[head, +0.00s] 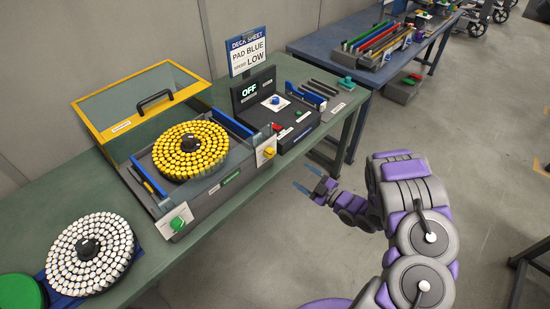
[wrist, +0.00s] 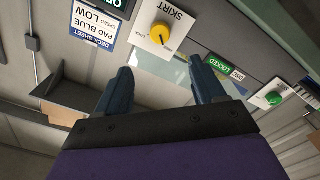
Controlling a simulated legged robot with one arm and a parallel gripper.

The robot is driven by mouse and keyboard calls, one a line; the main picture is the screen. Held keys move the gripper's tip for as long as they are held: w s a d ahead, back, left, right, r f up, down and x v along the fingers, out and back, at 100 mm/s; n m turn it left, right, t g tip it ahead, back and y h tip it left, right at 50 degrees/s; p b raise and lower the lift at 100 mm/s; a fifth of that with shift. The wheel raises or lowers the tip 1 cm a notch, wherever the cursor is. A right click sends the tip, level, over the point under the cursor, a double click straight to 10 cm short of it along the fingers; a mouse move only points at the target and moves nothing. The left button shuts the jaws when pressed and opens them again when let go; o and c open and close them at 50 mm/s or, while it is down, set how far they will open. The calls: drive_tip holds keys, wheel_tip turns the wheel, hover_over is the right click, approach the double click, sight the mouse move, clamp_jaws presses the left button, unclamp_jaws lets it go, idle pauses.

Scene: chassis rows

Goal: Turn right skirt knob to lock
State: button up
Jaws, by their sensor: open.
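The yellow knob (head: 268,152) sits on a white plate at the right front corner of the machine. In the wrist view the yellow knob (wrist: 160,33) shows on a plate marked SKIRT and LOCK, just beyond and between my fingertips. Its pointer direction is hard to tell. My gripper (head: 309,180) is open and empty, to the right of the yellow knob and apart from it; its two blue fingers also show in the wrist view (wrist: 162,68). A green knob (head: 177,223) is at the left front corner and shows in the wrist view (wrist: 273,98).
A green LOCKED label (wrist: 229,63) lies between the knobs. The machine's yellow-framed clear lid (head: 150,95) stands open above a disc of yellow pieces (head: 190,150). A control box (head: 262,100) reading OFF stands to the right. The floor around my arm is clear.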

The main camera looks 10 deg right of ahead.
sight(272, 155)
drive_tip(key=b+x, duration=0.1)
drive_tip(key=x, duration=1.3)
drive_tip(key=shift+w+a, duration=0.25)
drive_tip(key=shift+w, duration=0.05)
drive_tip(key=shift+c, duration=0.2)
drive_tip(key=c, duration=1)
